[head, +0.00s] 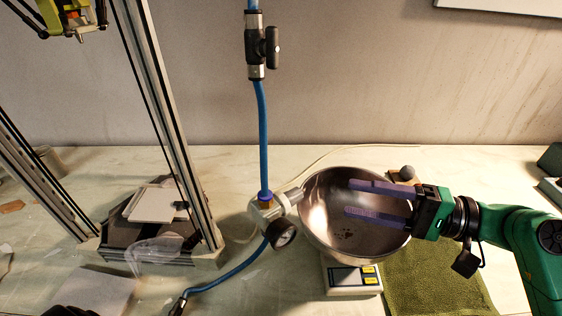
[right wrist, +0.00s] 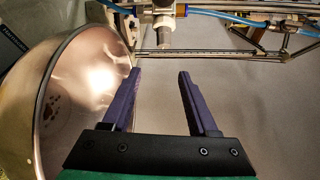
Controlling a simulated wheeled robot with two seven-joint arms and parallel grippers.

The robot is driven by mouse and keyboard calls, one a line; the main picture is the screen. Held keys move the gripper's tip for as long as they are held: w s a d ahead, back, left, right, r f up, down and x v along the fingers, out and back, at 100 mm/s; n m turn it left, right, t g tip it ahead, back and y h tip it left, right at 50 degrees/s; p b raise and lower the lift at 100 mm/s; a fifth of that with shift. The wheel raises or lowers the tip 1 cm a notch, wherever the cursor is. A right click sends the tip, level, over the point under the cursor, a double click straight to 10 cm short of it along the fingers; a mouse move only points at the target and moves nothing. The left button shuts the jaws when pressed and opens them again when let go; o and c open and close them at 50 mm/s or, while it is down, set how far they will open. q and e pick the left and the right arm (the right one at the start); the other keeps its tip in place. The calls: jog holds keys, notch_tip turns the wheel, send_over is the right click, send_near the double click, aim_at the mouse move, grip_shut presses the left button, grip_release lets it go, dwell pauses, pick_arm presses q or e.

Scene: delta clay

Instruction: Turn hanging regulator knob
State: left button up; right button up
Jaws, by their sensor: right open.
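The regulator (head: 266,213) hangs on a blue hose in the middle of the head view. Its pale grey knob (head: 289,198) points right, toward my right gripper. The knob also shows in the right wrist view (right wrist: 164,32), beyond the fingertips and roughly between them. My right gripper (head: 348,197) is open and empty, its two purple fingers pointing left above the metal bowl. In the wrist view the fingertips (right wrist: 160,73) are apart from the knob. A dark round gauge (head: 284,233) sits on the regulator below the knob. My left gripper is not in view.
A metal bowl (head: 318,243) stands on a scale (head: 350,281) under my right fingers. A green towel (head: 435,280) lies at right. A tall frame (head: 185,150) with a build plate stands at left. A black-handled valve (head: 264,47) is on the hose above.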

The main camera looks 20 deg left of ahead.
aim_at(300, 193)
jog(key=a+p, duration=0.1)
jog(key=a, duration=0.3)
jog(key=s+a+p, duration=0.1)
jog(key=a+p, duration=0.1)
jog(key=a, duration=0.2)
jog(key=s+a+p, duration=0.1)
jog(key=a+p, duration=0.1)
jog(key=a, duration=0.3)
jog(key=shift+s+a, duration=0.1)
jog(key=shift+s, duration=0.15)
jog(key=shift+s+a, duration=0.15)
jog(key=shift+a, duration=0.05)
jog(key=shift+f, duration=0.15)
grip_shut()
pick_arm(q)
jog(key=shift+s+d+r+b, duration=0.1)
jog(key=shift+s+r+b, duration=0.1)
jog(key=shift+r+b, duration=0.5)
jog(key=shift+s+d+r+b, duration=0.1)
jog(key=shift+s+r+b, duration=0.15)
jog(key=shift+b, duration=0.75)
pick_arm(e)
jog(key=shift+r+n+y, duration=0.2)
jog(key=shift+n+y, duration=0.3)
jog(key=shift+y, duration=0.1)
